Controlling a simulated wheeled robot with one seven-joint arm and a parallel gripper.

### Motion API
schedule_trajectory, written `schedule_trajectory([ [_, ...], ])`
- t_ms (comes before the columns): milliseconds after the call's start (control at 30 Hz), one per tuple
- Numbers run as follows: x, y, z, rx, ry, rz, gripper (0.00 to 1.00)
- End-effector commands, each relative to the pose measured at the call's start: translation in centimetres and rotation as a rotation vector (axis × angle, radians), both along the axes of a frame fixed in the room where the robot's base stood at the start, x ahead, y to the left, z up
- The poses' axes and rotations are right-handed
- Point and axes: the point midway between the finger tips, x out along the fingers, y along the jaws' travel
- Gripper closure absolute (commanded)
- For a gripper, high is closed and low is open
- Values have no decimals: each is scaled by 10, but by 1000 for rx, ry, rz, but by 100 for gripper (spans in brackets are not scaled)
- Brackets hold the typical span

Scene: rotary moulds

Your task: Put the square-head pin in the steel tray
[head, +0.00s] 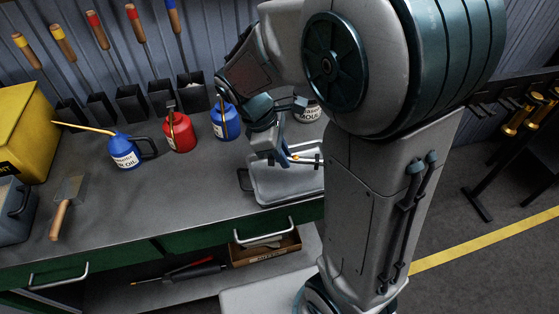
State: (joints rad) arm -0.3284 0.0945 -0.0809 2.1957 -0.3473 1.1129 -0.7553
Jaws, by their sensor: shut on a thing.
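The steel tray (272,194) is a shallow grey tray with a dark handle at its left end, on the bench near its front edge. My arm column hides its right part. My gripper (289,158) is above the back of the tray, pointing down. It is shut on a small thin piece, which I take to be the square-head pin (308,160); it sticks out to the right, roughly level. Its head is too small to make out. The pin appears to be above the tray, but I cannot tell the exact gap.
Oil cans, blue (124,152), red (178,132) and blue (226,121), stand left of and behind the tray. A labelled pot (307,112) stands behind it. A trowel (66,205) and a yellow box (24,130) are at left. The bench middle is clear.

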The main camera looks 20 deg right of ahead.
Motion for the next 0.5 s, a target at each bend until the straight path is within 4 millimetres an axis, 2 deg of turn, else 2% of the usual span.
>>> schedule_trajectory([
  [167,6,5,-8,-1,1,0,100],
  [400,5,5,-40,0,2,0,100],
  [500,6,5,-45,0,1,0,100],
])
